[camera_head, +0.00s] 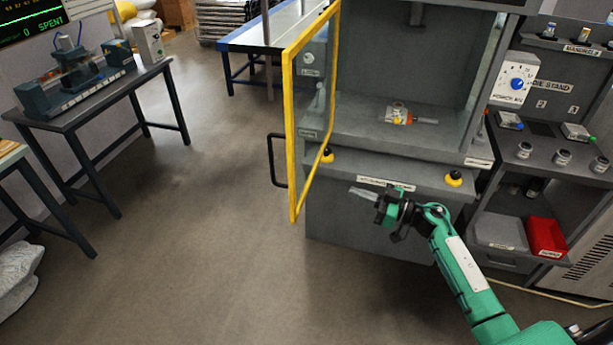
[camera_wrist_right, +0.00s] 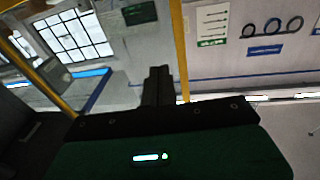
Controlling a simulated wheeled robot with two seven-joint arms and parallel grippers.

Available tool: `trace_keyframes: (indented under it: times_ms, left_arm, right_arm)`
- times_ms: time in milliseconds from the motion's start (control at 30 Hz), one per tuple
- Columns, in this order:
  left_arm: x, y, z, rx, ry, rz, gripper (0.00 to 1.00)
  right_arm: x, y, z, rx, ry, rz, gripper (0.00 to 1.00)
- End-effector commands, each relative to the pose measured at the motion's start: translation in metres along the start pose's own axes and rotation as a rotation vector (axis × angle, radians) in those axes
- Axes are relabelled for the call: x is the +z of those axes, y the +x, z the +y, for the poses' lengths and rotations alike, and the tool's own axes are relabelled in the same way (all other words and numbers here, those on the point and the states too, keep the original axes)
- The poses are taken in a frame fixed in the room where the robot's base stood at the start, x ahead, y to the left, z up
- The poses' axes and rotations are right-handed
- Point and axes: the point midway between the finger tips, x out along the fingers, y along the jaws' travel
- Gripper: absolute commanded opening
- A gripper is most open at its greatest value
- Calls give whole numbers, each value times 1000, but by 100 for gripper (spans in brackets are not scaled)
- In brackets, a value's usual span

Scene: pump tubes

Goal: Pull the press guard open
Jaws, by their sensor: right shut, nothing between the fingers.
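The press guard (camera_head: 291,130) is a yellow-framed clear panel, hinged at the left side of the grey press (camera_head: 400,60). It stands swung outward, leaving the press front open. A dark handle (camera_head: 272,160) is on the guard's outer left side. My right gripper (camera_head: 366,193) is in front of the press, below the work opening and to the right of the guard, apart from the handle. It is shut and empty. In the right wrist view its fingers (camera_wrist_right: 157,85) are together, with yellow frame bars (camera_wrist_right: 180,50) beyond. My left gripper is not in view.
Inside the press lies a small orange-and-metal part (camera_head: 398,115). Two black knobs on yellow bases (camera_head: 453,178) sit on the front ledge. A die stand (camera_head: 550,130) with a red bin (camera_head: 546,236) is at right. The floor (camera_head: 190,220) left of the guard is clear.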

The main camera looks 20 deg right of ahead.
Motion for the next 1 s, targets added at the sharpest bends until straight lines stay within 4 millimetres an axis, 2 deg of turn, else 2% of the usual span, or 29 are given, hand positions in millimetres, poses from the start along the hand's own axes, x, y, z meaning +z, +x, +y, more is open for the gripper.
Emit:
trace_keyframes:
  times_ms: [33,100,233,367,467,800,1000]
  left_arm:
    - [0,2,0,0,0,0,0]
    - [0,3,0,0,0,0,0]
    - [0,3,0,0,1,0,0]
    - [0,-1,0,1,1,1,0]
    - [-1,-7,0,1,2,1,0]
    - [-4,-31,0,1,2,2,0]
    - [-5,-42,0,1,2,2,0]
  right_arm:
    - [-18,2,-5,-46,-20,-18,0]
    - [-35,2,-11,-93,-26,-48,0]
    - [-50,3,-18,-133,-31,-83,0]
    - [-52,11,-20,-138,-27,-86,0]
    - [-53,25,-22,-138,-25,-84,0]
    - [-48,93,-30,-136,-25,-83,0]
    - [-43,123,-35,-136,-25,-84,0]
